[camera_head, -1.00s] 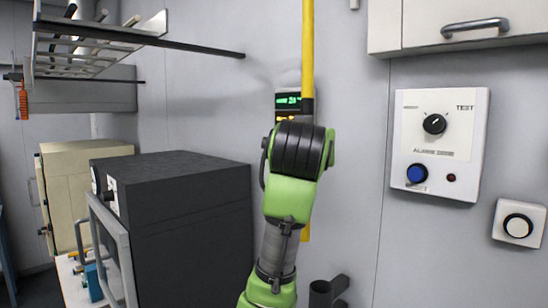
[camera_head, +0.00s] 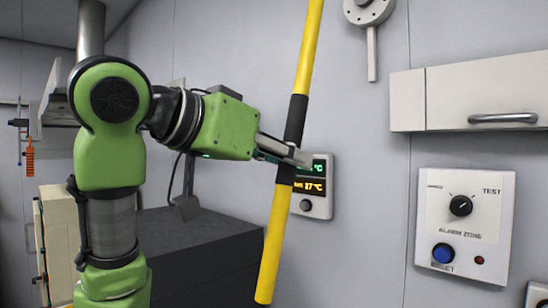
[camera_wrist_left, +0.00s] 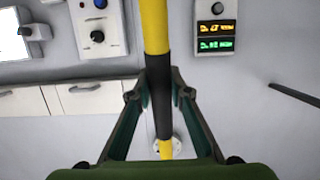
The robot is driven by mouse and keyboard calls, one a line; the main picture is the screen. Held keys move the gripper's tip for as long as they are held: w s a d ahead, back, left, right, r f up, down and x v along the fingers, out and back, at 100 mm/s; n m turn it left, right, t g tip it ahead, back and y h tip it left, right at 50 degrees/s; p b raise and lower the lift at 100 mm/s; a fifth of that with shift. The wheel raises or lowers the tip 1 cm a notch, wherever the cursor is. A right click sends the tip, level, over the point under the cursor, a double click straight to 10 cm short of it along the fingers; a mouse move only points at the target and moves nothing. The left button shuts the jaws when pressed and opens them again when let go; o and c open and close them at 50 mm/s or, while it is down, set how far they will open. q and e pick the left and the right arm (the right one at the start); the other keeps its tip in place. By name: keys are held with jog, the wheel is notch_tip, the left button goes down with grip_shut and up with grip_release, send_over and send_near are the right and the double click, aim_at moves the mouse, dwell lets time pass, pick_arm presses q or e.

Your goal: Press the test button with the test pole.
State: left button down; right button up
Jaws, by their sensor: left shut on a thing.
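The test pole (camera_head: 308,50) is a long yellow rod with a black grip section. My left gripper (camera_head: 292,153) is shut on the black grip. The pole tilts, its top leaning right and leaving the frame; its lower end hangs free. In the left wrist view my left gripper (camera_wrist_left: 160,92) holds the pole (camera_wrist_left: 155,25) between its fingers. A white box (camera_head: 537,296), cut off at the lower right edge, held a round white button in the earlier view. A round wall fitting (camera_head: 369,10) with a stem is high up. I cannot tell which is the test button.
The alarm panel (camera_head: 463,220) has a black dial and blue button. A wall display (camera_head: 312,203) is partly behind the pole and gripper. A wall cabinet (camera_head: 460,92) is at right. A dark box (camera_head: 205,250) stands below my left arm.

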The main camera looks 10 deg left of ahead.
pick_arm(q)
jog(key=w+d+p, duration=0.3)
jog(key=w+d, duration=0.4)
jog(key=w, duration=0.3)
jog(key=shift+d, duration=0.15)
jog(key=shift+w, duration=0.1)
dwell(0.4)
